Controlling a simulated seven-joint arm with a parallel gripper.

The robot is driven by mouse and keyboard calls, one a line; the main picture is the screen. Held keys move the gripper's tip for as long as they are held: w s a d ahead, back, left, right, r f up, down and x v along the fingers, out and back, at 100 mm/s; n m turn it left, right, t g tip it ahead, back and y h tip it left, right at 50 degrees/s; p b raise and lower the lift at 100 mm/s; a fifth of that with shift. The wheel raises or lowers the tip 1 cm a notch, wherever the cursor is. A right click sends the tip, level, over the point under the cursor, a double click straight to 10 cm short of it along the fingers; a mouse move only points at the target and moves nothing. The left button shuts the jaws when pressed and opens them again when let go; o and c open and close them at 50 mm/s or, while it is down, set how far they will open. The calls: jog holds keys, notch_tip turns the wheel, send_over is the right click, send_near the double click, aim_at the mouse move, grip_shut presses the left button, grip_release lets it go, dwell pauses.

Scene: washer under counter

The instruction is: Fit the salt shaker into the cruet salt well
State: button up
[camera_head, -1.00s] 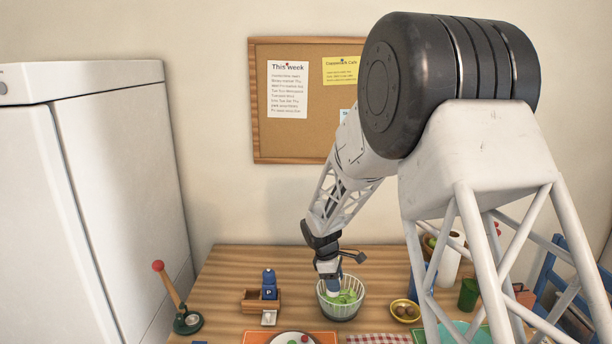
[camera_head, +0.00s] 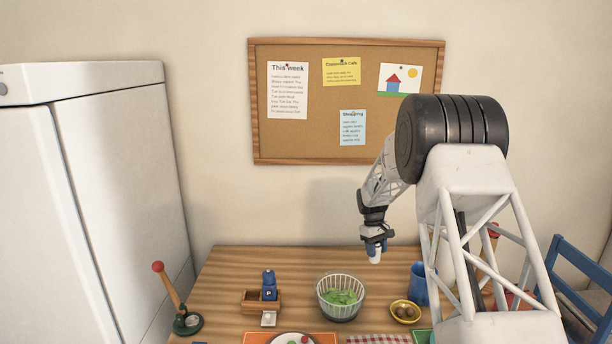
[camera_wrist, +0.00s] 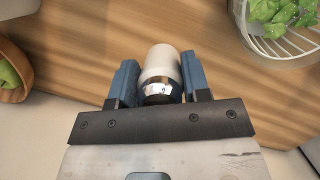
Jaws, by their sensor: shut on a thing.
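My gripper (camera_head: 375,242) is shut on the white salt shaker (camera_head: 375,255), high above the right part of the table. In the wrist view the salt shaker (camera_wrist: 160,68) sits between the two blue fingers, its white body pointing away from the palm and a shiny metal band near the palm. The wooden cruet (camera_head: 248,300) stands on the table left of the salad bowl, with a blue pepper shaker (camera_head: 269,287) in its right part. Its left part looks empty. My gripper is well apart from the cruet, up and to its right.
A salad bowl (camera_head: 341,297) with greens stands right of the cruet. A small yellow bowl (camera_head: 405,311) and a blue cup (camera_head: 419,283) stand further right. A plate lies at the front.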

aim_at(375, 263)
jog(key=f, duration=0.2)
jog(key=s+f+m, duration=0.1)
jog(key=f, duration=0.1)
jog(key=f+m, duration=0.1)
jog(key=f, duration=0.2)
jog(key=shift+s+d+f+y, duration=0.1)
jog(key=shift+s+y, duration=0.2)
jog(key=shift+y, duration=0.1)
